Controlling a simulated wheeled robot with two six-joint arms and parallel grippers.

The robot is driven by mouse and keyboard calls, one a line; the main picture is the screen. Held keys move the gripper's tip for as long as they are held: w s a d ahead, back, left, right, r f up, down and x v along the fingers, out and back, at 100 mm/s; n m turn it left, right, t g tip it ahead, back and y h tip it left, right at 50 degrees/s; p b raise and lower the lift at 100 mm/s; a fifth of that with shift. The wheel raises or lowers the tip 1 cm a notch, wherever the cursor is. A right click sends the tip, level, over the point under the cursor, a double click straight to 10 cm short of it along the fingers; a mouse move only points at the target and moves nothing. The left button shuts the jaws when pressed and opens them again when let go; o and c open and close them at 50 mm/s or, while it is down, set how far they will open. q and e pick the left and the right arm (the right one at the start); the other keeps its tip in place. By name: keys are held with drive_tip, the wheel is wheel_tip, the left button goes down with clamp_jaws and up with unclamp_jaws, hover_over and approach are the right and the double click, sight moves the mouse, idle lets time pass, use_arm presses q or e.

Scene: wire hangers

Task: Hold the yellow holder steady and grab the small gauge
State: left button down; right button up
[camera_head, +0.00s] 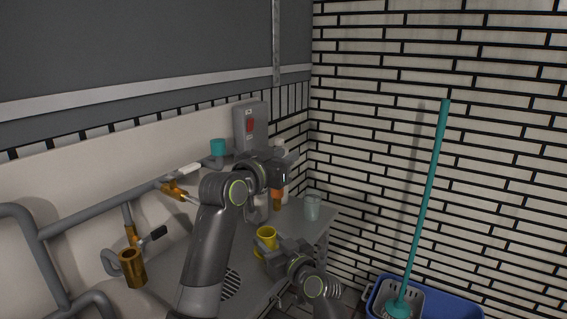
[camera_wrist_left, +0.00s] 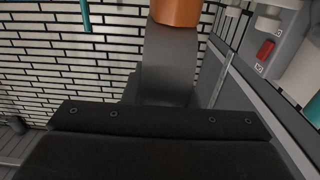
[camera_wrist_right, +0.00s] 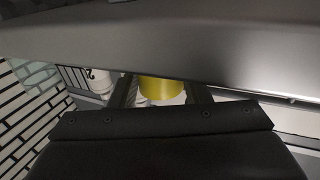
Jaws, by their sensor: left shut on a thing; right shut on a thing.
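The yellow holder (camera_head: 267,235) is a short, round cup low in the middle of the head view. It also shows between two dark fingers in the right wrist view (camera_wrist_right: 162,88). My right gripper (camera_head: 272,248) is shut on its side. My left gripper (camera_head: 277,185) is higher, pointing down over the bench and shut on an orange piece (camera_head: 277,201). The orange piece also shows at the fingertips in the left wrist view (camera_wrist_left: 175,12). It may be the small gauge; no dial shows, and my gripper partly hides it.
A clear cup (camera_head: 312,208) stands near the right end of the grey bench (camera_head: 325,219). Pipes with orange fittings (camera_head: 132,265) run at left. A grey box with a red switch (camera_head: 250,126) is behind. A blue bin (camera_head: 440,304) with a teal mop stands at lower right.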

drive_tip(key=o, duration=1)
drive_tip(key=shift+o, duration=0.2)
drive_tip(key=shift+d, duration=0.1)
